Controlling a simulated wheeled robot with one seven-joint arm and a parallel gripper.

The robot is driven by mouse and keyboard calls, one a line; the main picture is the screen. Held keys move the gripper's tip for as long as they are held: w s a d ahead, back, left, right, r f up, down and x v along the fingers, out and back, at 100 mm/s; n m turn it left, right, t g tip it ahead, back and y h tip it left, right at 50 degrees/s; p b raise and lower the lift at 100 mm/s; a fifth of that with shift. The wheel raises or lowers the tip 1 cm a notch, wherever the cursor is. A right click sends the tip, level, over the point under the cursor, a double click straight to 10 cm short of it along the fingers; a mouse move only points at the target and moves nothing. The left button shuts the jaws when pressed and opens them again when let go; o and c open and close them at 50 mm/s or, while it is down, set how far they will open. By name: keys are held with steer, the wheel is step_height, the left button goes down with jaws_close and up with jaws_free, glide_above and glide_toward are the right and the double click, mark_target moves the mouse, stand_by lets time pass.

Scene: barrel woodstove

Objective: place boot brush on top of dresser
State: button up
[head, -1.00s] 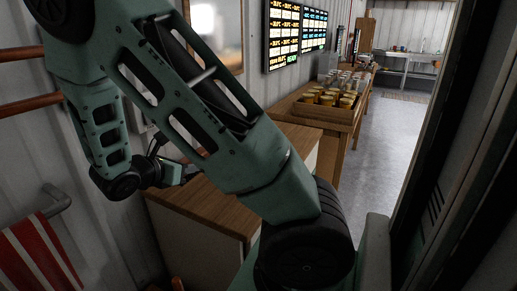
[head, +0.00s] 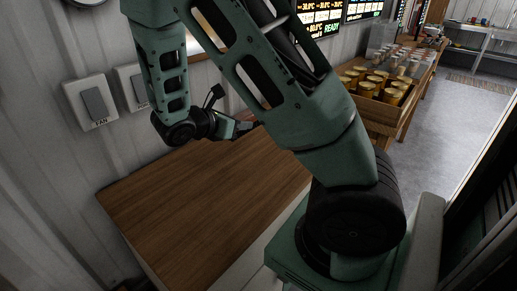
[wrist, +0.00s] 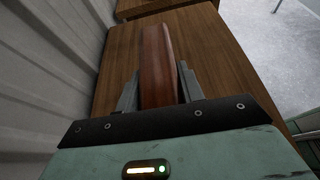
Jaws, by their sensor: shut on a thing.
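The boot brush (wrist: 158,65) is a long reddish-brown piece in the wrist view. My gripper (wrist: 160,88) is shut on it, with one grey finger on each side. In the head view my gripper (head: 243,127) is near the far part of the dresser, and the brush is mostly hidden by the gripper and arm. The dresser (head: 190,205) has a bare brown wood top and pale sides. Its top (wrist: 118,72) also shows beneath the brush in the wrist view. The brush appears above this top; I cannot tell the exact gap.
A corrugated wall (head: 50,150) with switches (head: 95,103) runs along the dresser's left side. A wooden tray of gold-lidded jars (head: 385,85) stands on a table beyond it. Most of the dresser top is clear. Open grey floor (head: 455,105) lies to the right.

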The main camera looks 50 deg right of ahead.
glide_above(241, 161)
step_height(241, 161, down, 5)
steer(key=shift+d, duration=0.1)
steer(key=shift+f, duration=2.5)
steer(key=shift+f, duration=0.2)
steer(key=o, duration=1)
steer(key=shift+o, duration=0.2)
steer(key=shift+r, duration=0.15)
